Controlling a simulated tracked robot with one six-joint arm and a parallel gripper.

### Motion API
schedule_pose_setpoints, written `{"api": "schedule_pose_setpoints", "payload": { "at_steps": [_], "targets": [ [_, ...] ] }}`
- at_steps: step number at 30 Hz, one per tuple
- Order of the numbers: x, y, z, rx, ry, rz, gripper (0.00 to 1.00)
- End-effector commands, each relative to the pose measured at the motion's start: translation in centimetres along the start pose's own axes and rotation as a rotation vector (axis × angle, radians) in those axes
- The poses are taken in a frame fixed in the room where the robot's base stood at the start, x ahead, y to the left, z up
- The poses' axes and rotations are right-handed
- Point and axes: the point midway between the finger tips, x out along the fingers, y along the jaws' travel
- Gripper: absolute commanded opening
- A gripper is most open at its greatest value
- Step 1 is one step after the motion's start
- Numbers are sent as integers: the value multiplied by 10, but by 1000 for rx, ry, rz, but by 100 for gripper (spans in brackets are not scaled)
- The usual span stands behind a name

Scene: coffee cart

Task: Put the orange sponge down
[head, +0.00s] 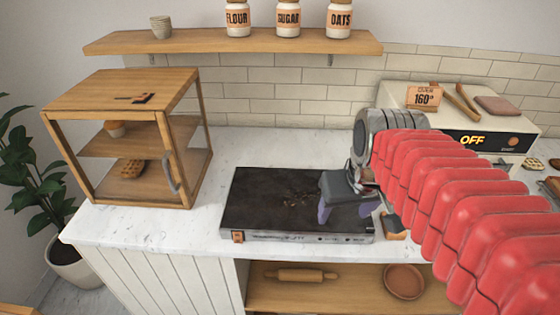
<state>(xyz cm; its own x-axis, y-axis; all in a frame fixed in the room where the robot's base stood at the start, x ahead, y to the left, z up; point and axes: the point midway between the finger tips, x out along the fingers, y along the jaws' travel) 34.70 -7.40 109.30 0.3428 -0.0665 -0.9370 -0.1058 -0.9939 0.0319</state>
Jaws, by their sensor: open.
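My gripper (343,209) is open above the right part of the dark griddle (265,205), with its fingers pointing down and nothing visible between them. A small orange-tan block with a dark upper part, which looks like the orange sponge (396,235), sits on the white counter just right of the griddle's front right corner. It is to the right of my gripper and apart from it. My red-sleeved arm hides part of the area around it. The griddle's dark top has small brown crumbs or stains near its middle.
An oven-like appliance (487,138) reading OFF stands back right, with a 160° sign (424,97), tongs and a pinkish block (498,106) on top. Jars line the shelf (240,42) above.

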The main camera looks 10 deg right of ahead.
Motion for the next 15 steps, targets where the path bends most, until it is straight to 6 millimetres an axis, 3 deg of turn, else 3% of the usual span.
{"api": "schedule_pose_setpoints", "payload": {
  "at_steps": [6,15],
  "targets": [
    [-10,-44,31,-57,83,-38,61],
    [-13,-69,55,-84,138,-73,61]
  ]
}}
